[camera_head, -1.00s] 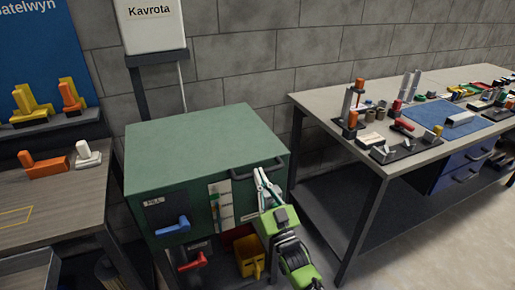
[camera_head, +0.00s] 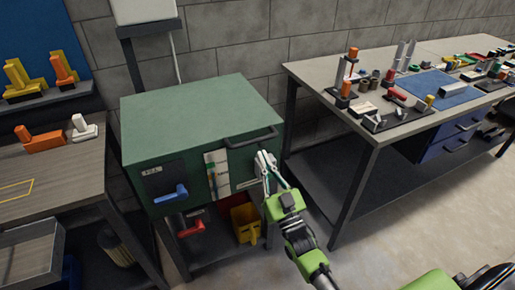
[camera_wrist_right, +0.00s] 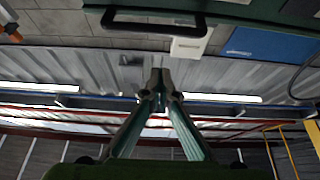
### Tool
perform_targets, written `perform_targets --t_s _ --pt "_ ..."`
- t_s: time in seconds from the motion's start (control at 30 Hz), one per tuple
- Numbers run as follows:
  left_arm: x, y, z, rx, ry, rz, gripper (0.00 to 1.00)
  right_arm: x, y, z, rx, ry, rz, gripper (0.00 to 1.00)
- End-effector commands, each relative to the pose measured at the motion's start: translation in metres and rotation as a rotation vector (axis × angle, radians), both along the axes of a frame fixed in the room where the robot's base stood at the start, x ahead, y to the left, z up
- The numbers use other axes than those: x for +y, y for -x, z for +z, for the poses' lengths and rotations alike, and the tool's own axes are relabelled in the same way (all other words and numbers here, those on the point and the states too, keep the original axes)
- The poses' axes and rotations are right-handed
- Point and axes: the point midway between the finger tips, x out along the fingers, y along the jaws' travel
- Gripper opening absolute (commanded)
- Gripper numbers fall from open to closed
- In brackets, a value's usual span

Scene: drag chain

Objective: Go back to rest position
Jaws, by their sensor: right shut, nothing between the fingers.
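My right gripper (camera_head: 265,160) is in front of the green cabinet (camera_head: 200,110), just below the dark bar handle (camera_head: 252,137) on its front at the right. Its fingers are together and hold nothing. In the right wrist view its two fingers (camera_wrist_right: 160,80) meet at the tips, and the dark handle (camera_wrist_right: 152,22) shows beyond them at the top. I cannot tell whether the fingers touch the cabinet front. My left gripper is not in view.
A workbench (camera_head: 320,75) with tools and a blue mat (camera_head: 440,88) stands at the right. A wooden-topped table (camera_head: 60,175) with an orange block (camera_head: 42,142) is at the left. A yellow bin (camera_head: 245,222) sits below the cabinet. Open floor lies at the lower right.

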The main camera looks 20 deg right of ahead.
Motion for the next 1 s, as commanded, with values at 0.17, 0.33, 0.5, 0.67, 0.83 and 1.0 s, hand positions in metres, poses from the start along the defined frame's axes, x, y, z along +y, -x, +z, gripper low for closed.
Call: perform_targets --t_s 0.17,0.33,0.5,0.67,0.83,1.0 --pt "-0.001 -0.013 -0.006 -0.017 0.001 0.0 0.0 -0.001 0.02 -0.011 -0.003 0.0 0.0 0.0" --pt "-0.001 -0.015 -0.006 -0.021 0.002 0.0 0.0 -0.001 0.026 -0.013 -0.003 0.0 0.0 0.0" --pt "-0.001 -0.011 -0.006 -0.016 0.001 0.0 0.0 0.001 0.025 -0.034 0.047 0.003 0.001 0.0" --pt "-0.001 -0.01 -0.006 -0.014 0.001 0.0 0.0 0.008 0.028 -0.122 0.263 0.018 0.012 0.0" --pt "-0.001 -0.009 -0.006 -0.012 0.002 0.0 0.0 0.017 0.06 -0.249 0.577 0.045 0.027 0.0" --pt "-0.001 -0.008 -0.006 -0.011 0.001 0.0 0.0 0.023 0.124 -0.364 0.883 0.078 0.043 0.0"
